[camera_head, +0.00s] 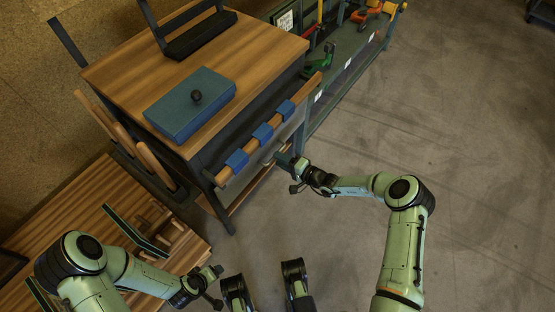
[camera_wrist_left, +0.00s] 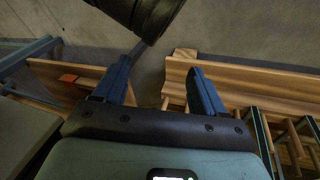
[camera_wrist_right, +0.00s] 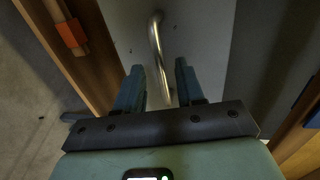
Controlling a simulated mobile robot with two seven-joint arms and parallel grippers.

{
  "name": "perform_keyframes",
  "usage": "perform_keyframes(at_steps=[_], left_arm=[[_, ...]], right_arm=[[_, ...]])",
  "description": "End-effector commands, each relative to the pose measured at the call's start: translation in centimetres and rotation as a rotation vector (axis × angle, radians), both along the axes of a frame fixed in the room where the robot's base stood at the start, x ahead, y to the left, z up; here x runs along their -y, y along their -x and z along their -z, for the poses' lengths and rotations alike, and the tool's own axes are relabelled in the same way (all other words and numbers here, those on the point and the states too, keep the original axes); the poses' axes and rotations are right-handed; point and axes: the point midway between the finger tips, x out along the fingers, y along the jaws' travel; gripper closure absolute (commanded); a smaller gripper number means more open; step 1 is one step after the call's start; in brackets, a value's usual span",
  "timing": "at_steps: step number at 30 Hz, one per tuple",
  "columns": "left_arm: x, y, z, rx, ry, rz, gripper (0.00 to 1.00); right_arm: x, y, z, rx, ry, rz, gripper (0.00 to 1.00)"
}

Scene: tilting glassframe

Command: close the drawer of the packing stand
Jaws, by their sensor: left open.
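The packing stand (camera_head: 125,72) has a wooden top and dark frame at upper left in the head view. Its drawer (camera_head: 236,187) has a grey front below a wooden rail with blue pads; a dark gap lies between rail and top, and how far the drawer stands out is hard to tell. The metal handle (camera_wrist_right: 156,38) runs up the grey front in the right wrist view. My right gripper (camera_head: 283,160) is at the drawer front; its fingers (camera_wrist_right: 158,88) are apart, with the handle between them. My left gripper (camera_head: 217,283) is open and empty at lower left, away from the drawer.
A blue box (camera_head: 190,104) with a black knob lies on the stand's top. A lower wooden table (camera_head: 85,205) with wooden racks is at left, near my left arm. A shelf with tools (camera_head: 345,65) stands behind. The floor (camera_head: 480,150) at right is clear.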

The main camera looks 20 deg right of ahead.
Motion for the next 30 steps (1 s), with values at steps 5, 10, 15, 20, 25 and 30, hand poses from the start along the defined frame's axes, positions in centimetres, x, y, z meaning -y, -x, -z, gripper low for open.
perform_keyframes(at_steps=[5, 10, 15, 20, 25, 30], left_arm=[[-0.5, -0.8, 0.7, 0.019, -0.012, -0.010, 0.29], [-0.6, -0.9, 0.7, 0.023, -0.014, -0.011, 0.29], [-0.6, -0.9, 0.7, 0.023, -0.014, -0.011, 0.29], [-0.6, -0.9, 0.7, 0.022, -0.013, -0.011, 0.29], [-0.6, -0.8, 0.9, 0.018, -0.014, -0.011, 0.29], [-0.7, 0.6, 2.2, -0.027, -0.011, -0.011, 0.29]], right_arm=[[-1.0, -1.2, 0.4, 0.000, 0.000, 0.000, 0.62], [-1.1, -1.5, 0.3, -0.001, -0.001, 0.000, 0.62], [-1.1, -1.4, 0.3, -0.001, -0.001, 0.000, 0.65], [-1.1, -1.4, 0.3, 0.000, 0.000, 0.000, 1.00], [-1.4, -1.7, 0.4, 0.001, -0.001, -0.001, 1.00], [-3.1, -3.8, 0.5, 0.003, 0.001, -0.004, 1.00]])
